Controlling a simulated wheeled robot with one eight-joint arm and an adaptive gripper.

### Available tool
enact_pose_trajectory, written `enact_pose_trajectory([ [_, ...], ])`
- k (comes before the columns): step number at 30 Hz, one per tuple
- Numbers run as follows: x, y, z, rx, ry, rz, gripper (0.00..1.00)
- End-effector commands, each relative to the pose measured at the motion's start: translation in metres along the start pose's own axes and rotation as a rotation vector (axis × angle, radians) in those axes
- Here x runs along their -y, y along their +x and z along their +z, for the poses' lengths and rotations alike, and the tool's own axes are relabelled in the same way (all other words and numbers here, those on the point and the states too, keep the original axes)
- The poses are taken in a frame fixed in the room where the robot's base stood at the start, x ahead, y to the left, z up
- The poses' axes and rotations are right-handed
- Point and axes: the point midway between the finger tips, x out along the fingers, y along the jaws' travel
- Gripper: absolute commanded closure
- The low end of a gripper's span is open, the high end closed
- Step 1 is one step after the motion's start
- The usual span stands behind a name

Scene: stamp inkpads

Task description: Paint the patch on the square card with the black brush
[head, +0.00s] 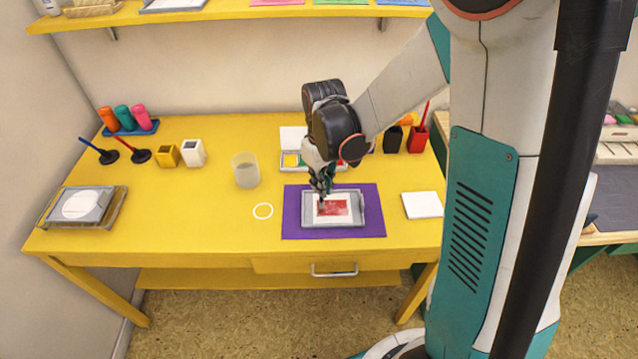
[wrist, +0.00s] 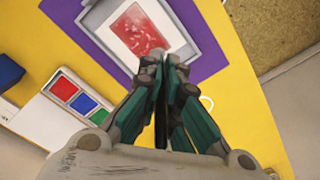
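A square white card (head: 344,198) with a mostly red, mottled patch (head: 333,208) lies in a grey tray (head: 360,220) on a purple mat (head: 293,221). The patch also shows in the wrist view (wrist: 137,32). My gripper (head: 321,186) is over the left part of the card, its fingers pointing down. The fingers are closed around a thin black shaft, which appears to be the black brush (wrist: 161,120). The brush's tip is near the patch's left edge; I cannot tell whether it touches.
An open paint box (head: 287,167) with coloured pads stands behind the mat. A red cup with a red brush (head: 416,139) and a black cup (head: 393,139) stand behind right.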

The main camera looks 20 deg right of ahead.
Motion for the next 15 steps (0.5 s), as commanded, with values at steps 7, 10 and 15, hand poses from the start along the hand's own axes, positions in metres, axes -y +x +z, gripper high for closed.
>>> enact_pose_trajectory([
  [7,-0.0039,0.0,0.0031,0.0,0.001,0.0,1.0],
  [10,-0.0065,0.0002,0.0053,0.0,0.002,0.0,1.0],
  [15,-0.0112,0.0005,0.0089,0.0,0.001,0.0,1.0],
])
